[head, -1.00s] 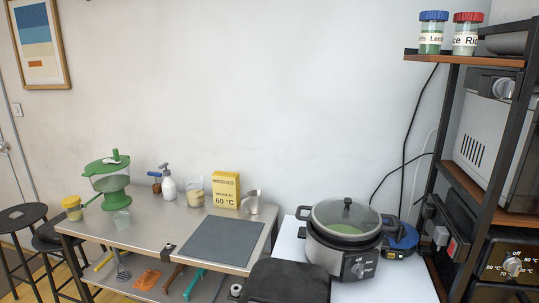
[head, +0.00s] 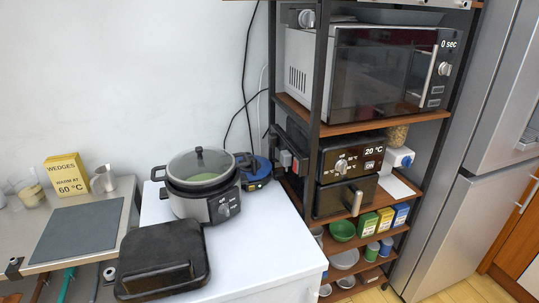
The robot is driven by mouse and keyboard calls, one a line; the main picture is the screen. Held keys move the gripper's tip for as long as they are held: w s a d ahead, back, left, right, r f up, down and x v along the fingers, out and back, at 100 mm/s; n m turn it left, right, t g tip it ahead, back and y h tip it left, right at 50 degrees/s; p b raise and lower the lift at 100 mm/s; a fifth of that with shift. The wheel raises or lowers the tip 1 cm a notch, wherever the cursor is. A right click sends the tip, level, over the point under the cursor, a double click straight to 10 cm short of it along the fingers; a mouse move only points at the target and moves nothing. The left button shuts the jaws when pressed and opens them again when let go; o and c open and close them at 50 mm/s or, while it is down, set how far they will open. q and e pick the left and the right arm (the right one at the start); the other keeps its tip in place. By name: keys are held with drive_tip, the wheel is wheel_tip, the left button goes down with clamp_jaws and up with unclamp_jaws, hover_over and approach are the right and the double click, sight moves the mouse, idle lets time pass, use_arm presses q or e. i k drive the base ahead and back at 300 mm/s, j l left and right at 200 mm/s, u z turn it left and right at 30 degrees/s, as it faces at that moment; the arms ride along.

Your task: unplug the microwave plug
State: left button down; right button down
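The microwave (head: 385,75) stands on the upper wooden shelf of a black rack at the right, its display reading 0 sec. On the rack's left side is a dark socket strip (head: 298,160) with a small red part and a grey piece (head: 285,158) that looks like a plug. I cannot tell which plug belongs to the microwave. Black cables (head: 247,95) and a thin white cable run down the wall beside the rack. Neither of my grippers is in view.
A black oven (head: 348,160) sits below the microwave. A steel table stands left, a fridge (head: 460,200) right. The white tabletop's right front is clear.

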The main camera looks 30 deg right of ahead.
sight(285, 156)
drive_tip(key=i+j+z, duration=0.2)
drive_tip(key=j, duration=0.2)
drive_tip(key=i+j+z, duration=0.2)
drive_tip(key=j, duration=0.25)
drive_tip(key=i+j+z, duration=0.2)
drive_tip(key=j, duration=0.25)
drive_tip(key=j+z, duration=0.2)
drive_tip(key=j, duration=0.3)
drive_tip(key=i+j+z, duration=0.2)
drive_tip(key=j, duration=0.3)
drive_tip(key=k+l, duration=0.05)
drive_tip(key=k, duration=0.05)
